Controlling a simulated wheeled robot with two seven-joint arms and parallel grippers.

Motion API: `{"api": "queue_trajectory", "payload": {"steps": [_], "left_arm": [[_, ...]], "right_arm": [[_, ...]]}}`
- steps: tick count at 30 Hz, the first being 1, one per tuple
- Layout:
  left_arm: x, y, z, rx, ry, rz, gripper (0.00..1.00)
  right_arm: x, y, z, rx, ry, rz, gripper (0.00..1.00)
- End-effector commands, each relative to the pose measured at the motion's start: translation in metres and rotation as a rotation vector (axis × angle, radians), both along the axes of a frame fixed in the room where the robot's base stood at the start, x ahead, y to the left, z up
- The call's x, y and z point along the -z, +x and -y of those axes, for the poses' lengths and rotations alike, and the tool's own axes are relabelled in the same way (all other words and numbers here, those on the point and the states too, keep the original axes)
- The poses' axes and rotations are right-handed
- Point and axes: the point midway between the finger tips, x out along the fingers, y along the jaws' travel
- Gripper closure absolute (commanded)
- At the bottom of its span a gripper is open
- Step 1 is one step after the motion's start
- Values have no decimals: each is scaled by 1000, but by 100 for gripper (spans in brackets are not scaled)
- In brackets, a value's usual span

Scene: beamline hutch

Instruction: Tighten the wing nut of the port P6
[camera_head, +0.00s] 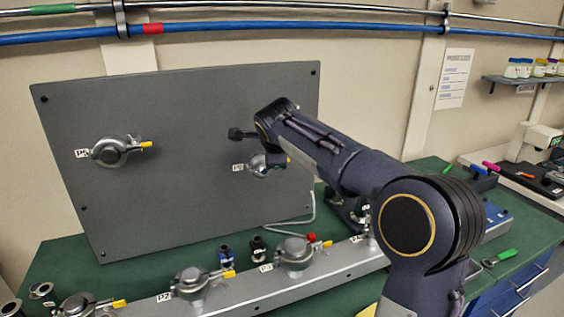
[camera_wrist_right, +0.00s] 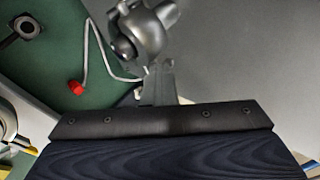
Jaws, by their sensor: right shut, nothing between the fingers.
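Port P6 (camera_head: 262,166) is a round grey clamp on the upright grey panel, with its label at its left. Its yellow wing nut (camera_head: 288,161) shows only in part at its right side, close to my right arm. My right gripper (camera_head: 236,134) is in front of the panel, just above and left of P6, apart from it as far as I can tell. In the right wrist view, the shut, empty fingers (camera_wrist_right: 160,80) point toward a grey clamp (camera_wrist_right: 143,28), probably P6; no yellow wing nut can be made out there. My left gripper is not in view.
Another clamped port (camera_head: 117,151) with a yellow wing nut is on the panel's left. Below, a metal rail (camera_head: 235,291) carries several clamped ports on the green bench (camera_head: 150,246). A bent grey rod with a red end (camera_head: 311,238) stands near the rail.

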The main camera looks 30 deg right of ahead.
Motion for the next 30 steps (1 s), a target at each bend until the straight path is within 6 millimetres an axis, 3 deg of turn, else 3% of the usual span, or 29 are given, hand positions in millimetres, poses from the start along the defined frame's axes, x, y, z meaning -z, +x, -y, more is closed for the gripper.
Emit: {"api": "queue_trajectory", "payload": {"steps": [1, 9, 30], "left_arm": [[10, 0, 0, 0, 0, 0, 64], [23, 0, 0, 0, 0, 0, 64], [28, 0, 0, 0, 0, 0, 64]], "right_arm": [[2, 4, -2, 32, -6, 13, 100], [-2, 7, -2, 168, -4, 18, 100], [-4, 9, -3, 170, -5, 15, 100]]}}
